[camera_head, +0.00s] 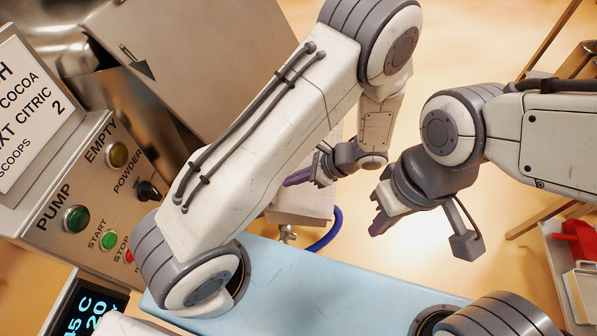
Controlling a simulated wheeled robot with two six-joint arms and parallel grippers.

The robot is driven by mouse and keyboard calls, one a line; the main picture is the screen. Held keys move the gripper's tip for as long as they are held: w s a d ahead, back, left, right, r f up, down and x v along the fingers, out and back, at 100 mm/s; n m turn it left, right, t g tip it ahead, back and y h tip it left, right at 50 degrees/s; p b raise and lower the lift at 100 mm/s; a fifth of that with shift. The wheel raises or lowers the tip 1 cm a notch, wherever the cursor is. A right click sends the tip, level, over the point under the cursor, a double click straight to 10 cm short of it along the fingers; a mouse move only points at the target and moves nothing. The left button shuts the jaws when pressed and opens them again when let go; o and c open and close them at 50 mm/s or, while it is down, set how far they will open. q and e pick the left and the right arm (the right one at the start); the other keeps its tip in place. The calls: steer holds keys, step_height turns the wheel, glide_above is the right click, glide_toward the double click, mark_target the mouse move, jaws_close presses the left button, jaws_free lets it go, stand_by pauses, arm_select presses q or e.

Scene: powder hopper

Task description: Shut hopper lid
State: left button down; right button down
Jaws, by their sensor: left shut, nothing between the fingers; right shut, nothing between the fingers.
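A large flat grey-beige metal panel (205,65), which looks like the hopper lid, stands tilted at the upper left, with a dark arrow-like mark on it. Below it is a dark, shiny metal opening (125,88) that looks like the hopper; my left arm and the control panel hide part of it. I cannot tell the lid's exact angle. My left gripper (290,181) is shut and empty, right of the lid and apart from it. My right gripper (376,225) is shut and empty, further right, over open floor.
A control panel (75,180) with buttons and a black knob (148,190) is at the left, under a white sign (30,110). A dark display (90,310) is at lower left. A blue hose (328,232) hangs below my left gripper. A bin with red items (575,240) is at right.

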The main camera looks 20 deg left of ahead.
arm_select(q)
steer(key=v, duration=1.2)
steer(key=shift+w+d+b, duration=0.2)
steer(key=shift+w+b, duration=0.05)
steer(key=shift+b, duration=0.1)
steer(key=s+d+r+n+h, duration=0.1)
steer(key=s+r+n+h, duration=0.3)
steer(key=s, duration=0.4)
steer(key=s+r+n+t+h, duration=0.1)
steer(key=s+r+n+h, duration=0.4)
steer(key=s+r, duration=0.3)
steer(key=shift+s+d+r+h, duration=0.15)
steer(key=shift+s+d+h, duration=0.25)
steer(key=shift+h, duration=0.2)
